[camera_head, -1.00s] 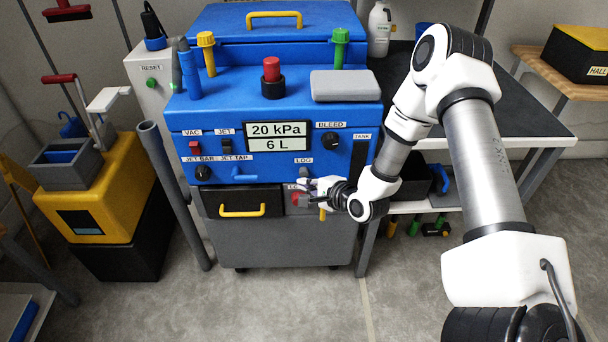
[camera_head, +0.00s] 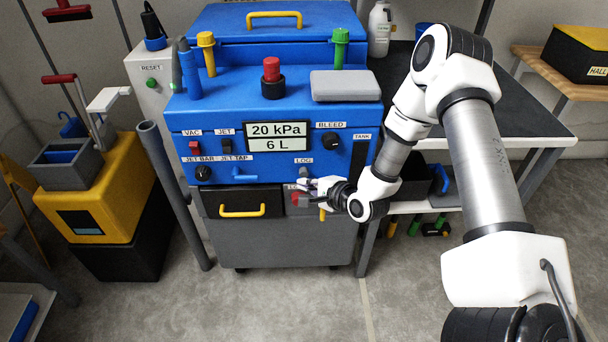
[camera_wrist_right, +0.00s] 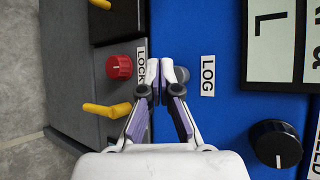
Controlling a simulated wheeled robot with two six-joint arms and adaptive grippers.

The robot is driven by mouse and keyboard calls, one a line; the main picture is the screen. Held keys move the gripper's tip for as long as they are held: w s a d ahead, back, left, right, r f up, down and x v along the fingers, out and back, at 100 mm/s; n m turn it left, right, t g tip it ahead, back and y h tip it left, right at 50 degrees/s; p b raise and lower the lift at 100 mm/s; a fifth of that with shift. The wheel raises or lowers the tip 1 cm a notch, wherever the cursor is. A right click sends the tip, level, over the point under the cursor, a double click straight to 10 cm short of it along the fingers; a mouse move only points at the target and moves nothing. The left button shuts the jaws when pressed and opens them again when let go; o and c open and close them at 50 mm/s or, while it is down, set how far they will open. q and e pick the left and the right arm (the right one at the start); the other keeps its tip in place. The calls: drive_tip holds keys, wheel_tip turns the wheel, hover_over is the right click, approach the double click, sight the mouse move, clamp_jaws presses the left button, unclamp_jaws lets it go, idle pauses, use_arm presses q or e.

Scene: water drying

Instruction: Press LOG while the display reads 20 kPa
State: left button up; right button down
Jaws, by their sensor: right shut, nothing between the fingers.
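The display (camera_head: 277,137) on the blue machine's front reads 20 kPa above 6 L. The small grey LOG button (camera_head: 304,172) sits below its LOG label (camera_head: 304,160). My right gripper (camera_head: 303,184) is shut and empty, its fingertips just below the button in the head view. In the right wrist view, my fingertips (camera_wrist_right: 160,72) are between the LOCK label (camera_wrist_right: 141,62) and the LOG label (camera_wrist_right: 208,75). The grey LOG button (camera_wrist_right: 182,74) shows partly behind the fingertip there. I cannot tell whether they touch. My left gripper is out of view.
A red LOCK knob (camera_wrist_right: 119,67) is close to the fingers. A black BLEED knob (camera_head: 331,141) is above right of LOG. A drawer with a yellow handle (camera_head: 243,210) lies below left. A blue lever (camera_head: 244,177) is left of LOG.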

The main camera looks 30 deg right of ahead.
drive_tip(key=shift+w+d, duration=0.2)
drive_tip(key=shift+w, duration=0.2)
drive_tip(key=shift+w+d+b, duration=0.3)
drive_tip(key=shift+w, duration=0.1)
idle(0.9)
drive_tip(key=shift+s+a, duration=0.5)
drive_tip(key=shift+s, duration=0.3)
drive_tip(key=s+a, duration=0.1)
drive_tip(key=s, duration=0.2)
drive_tip(key=s+a, duration=0.1)
drive_tip(key=shift+s+a+b, duration=0.15)
drive_tip(key=shift+a+b, duration=0.2)
drive_tip(key=shift+b, duration=0.05)
idle(0.6)
